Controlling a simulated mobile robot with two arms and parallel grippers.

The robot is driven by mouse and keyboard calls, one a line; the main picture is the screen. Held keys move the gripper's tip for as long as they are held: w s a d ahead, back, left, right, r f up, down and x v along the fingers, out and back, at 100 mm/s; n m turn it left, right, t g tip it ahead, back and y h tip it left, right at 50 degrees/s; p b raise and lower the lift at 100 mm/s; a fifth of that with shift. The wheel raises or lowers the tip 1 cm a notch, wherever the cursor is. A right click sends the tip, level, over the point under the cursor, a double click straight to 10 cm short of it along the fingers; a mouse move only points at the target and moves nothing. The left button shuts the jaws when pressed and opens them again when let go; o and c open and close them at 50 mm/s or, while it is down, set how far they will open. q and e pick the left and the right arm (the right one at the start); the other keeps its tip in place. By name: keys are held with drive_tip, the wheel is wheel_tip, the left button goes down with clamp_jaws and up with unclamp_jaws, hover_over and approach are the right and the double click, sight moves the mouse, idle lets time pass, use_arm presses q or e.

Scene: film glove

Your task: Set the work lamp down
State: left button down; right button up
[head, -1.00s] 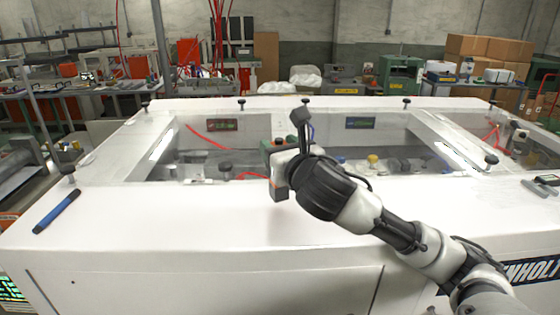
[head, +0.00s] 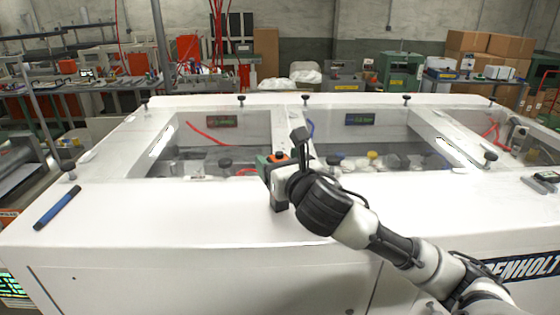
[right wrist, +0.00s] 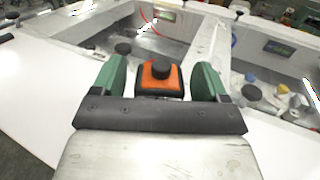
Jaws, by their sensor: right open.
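The work lamp looks to be the small orange block with a black knob on top, in the right wrist view (right wrist: 160,78). It stands between the two green fingers of my right gripper (right wrist: 160,82). The fingers are open, with a gap on each side of it. In the head view the orange and black top of the lamp (head: 278,157) shows just beyond my right gripper (head: 272,172), near the front edge of the machine's windows. Its base is hidden, so I cannot tell how it rests. My left gripper is not in view.
The white machine top (head: 180,215) is broad and mostly clear in front. A blue and black bar (head: 57,207) lies at its left. A small dark device (head: 545,178) lies at the right. Black knobs (head: 490,156) stick up around the glazed openings.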

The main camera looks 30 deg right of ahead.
drive_tip(key=shift+s+r, duration=0.1)
drive_tip(key=s+a+p, duration=0.2)
drive_tip(key=s+p, duration=0.8)
drive_tip(key=s, duration=0.1)
drive_tip(key=shift+s, duration=0.35)
idle(0.5)
